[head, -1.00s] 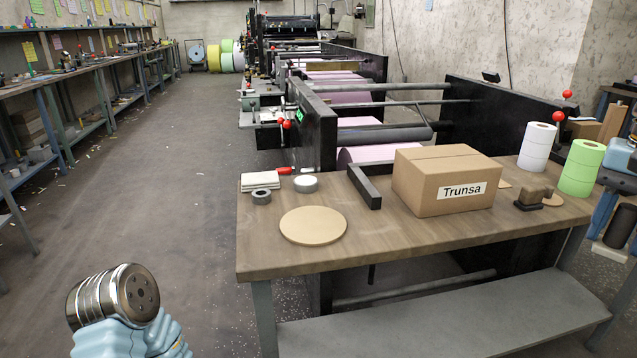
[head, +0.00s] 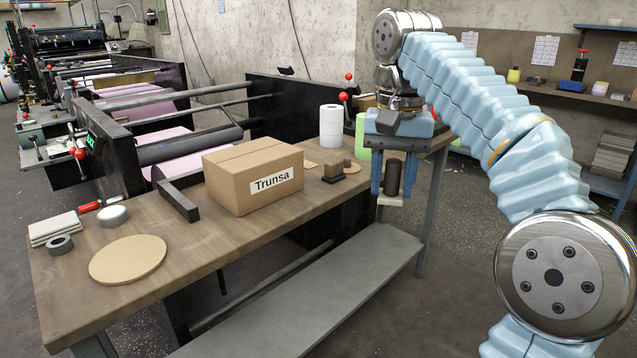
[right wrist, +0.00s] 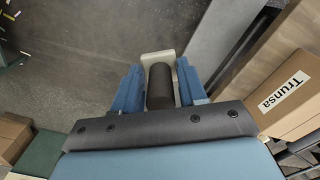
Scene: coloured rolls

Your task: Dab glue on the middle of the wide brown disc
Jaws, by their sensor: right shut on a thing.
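The wide brown disc (head: 127,260) lies flat on the near left part of the wooden table (head: 225,225); its top looks plain. My right gripper (head: 392,180) is far to its right, beyond the table's front right edge. It is shut on a dark cylindrical handle with a pale flat foot, a dabber (head: 391,174), held upright with the foot down. The dabber also shows between the blue fingers in the right wrist view (right wrist: 159,88). The underside of its foot is hidden. My left gripper is out of view.
A box marked Trunsa (head: 250,178) stands mid-table beside a black angled bar (head: 178,201). Smaller discs, a dark block (head: 333,173) and tall rolls (head: 331,127) stand right.

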